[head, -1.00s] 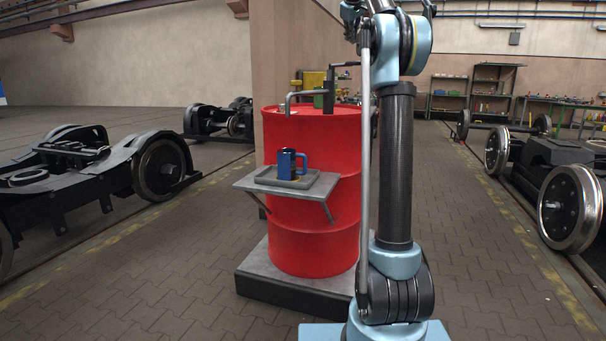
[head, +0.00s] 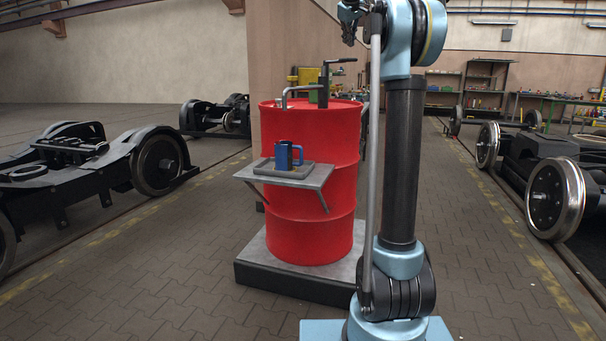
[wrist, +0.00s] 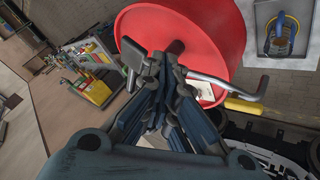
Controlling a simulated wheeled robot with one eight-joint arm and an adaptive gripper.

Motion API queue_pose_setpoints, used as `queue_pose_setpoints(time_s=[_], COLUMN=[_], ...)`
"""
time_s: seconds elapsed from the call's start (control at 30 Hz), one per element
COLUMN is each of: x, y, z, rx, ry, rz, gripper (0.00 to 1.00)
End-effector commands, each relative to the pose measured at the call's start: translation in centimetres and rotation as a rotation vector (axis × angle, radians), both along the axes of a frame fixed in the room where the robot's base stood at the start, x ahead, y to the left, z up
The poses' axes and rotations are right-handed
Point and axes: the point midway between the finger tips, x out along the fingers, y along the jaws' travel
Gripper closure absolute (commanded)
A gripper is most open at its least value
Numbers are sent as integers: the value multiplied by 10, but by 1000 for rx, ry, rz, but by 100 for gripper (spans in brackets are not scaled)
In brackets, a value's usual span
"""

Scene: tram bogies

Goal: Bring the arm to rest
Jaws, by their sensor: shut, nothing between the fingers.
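My gripper (wrist: 166,72) is shut and empty, its dark fingertips together in the wrist view. In the head view it shows only partly at the top edge (head: 348,20), beside my raised arm. From the wrist it is seen over the red drum (wrist: 190,32), near the drum pump's handle and spout (wrist: 222,85); I cannot tell the gap. The red drum stands upright in the head view (head: 310,220). My arm hides part of the drum's right side.
The drum stands on a low grey plinth (head: 290,278). Black bogies with steel wheels stand at left (head: 85,180) and right (head: 530,160). Shelves (head: 487,85) and a green workbench (head: 550,98) are at the back. The paved floor between has free room.

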Motion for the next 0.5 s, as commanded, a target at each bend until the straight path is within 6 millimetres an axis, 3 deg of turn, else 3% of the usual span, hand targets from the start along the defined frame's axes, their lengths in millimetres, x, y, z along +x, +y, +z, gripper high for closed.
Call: queue_pose_setpoints(time_s=[0.27,0.5], x=[-51,-121], y=[-6,-12], z=[-43,-111], rx=[50,111], ry=[56,128], rz=[-58,-137], gripper=[100,100])
